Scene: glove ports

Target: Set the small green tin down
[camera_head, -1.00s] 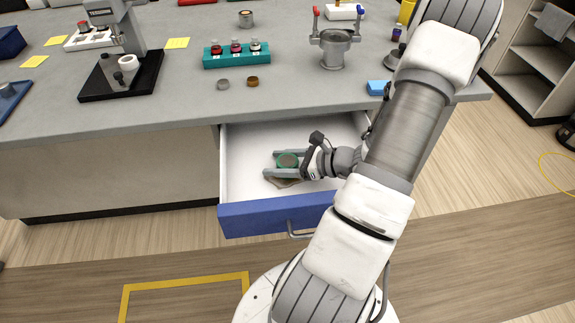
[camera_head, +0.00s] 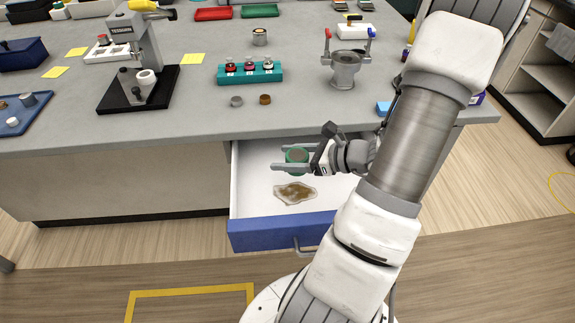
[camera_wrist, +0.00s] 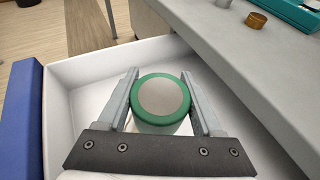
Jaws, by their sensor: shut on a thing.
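The small green tin (camera_head: 297,156) is between the fingers of my gripper (camera_head: 292,159), with its green rim and grey lid facing up. In the wrist view the tin (camera_wrist: 161,98) looks upright, and both fingers of my gripper (camera_wrist: 161,105) press against its sides. The gripper is over the open drawer (camera_head: 250,190), towards its back. I cannot tell how far the tin's base is above the drawer floor. A brown stained patch (camera_head: 294,192) lies on the drawer floor in front of the tin.
The blue drawer front (camera_head: 270,233) and white walls surround the gripper. The grey counter (camera_head: 190,120) overhangs behind it. On the counter are a teal rack (camera_head: 250,73) with small bottles, a grey cap (camera_head: 236,101) and a brown cap (camera_head: 265,99).

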